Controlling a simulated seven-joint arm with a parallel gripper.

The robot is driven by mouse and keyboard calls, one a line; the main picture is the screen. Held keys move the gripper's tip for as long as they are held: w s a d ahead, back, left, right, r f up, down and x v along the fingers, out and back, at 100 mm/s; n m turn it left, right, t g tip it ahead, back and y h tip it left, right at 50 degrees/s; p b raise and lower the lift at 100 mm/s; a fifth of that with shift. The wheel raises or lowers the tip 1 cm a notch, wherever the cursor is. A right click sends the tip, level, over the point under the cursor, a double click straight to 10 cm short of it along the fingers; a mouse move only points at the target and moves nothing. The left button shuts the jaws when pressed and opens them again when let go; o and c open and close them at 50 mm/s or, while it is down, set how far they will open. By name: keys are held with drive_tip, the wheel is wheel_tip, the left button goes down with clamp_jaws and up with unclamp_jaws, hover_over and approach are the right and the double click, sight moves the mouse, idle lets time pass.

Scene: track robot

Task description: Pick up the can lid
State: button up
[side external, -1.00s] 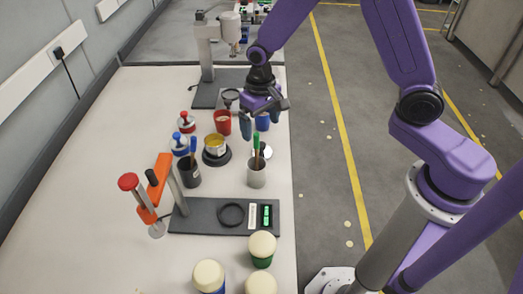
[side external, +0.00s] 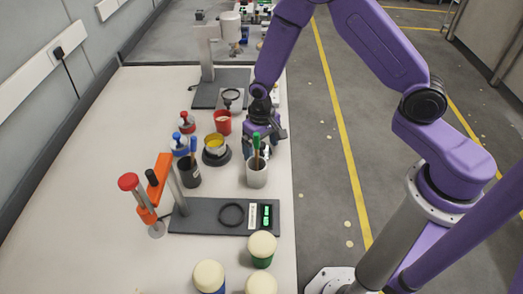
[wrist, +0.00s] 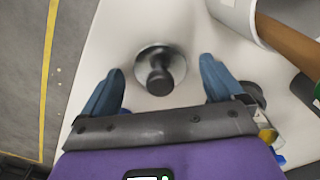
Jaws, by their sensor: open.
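The can lid (wrist: 160,72) is a round silver disc with a black knob on top. In the wrist view it lies on the white bench, between and slightly ahead of my fingers. My gripper (wrist: 161,66) is open, with one blue finger on each side of the lid and neither visibly touching it. In the side view my gripper (side external: 258,147) is low over the bench's right part, just behind the grey cup. There the lid is mostly hidden by my gripper and the cup.
The grey cup (side external: 256,174) with brushes stands close by; it also shows at the wrist view's upper right (wrist: 234,18). The bench edge is close on the right.

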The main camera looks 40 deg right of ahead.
drive_tip(key=c, duration=1.1)
drive_tip(key=shift+r, duration=0.1)
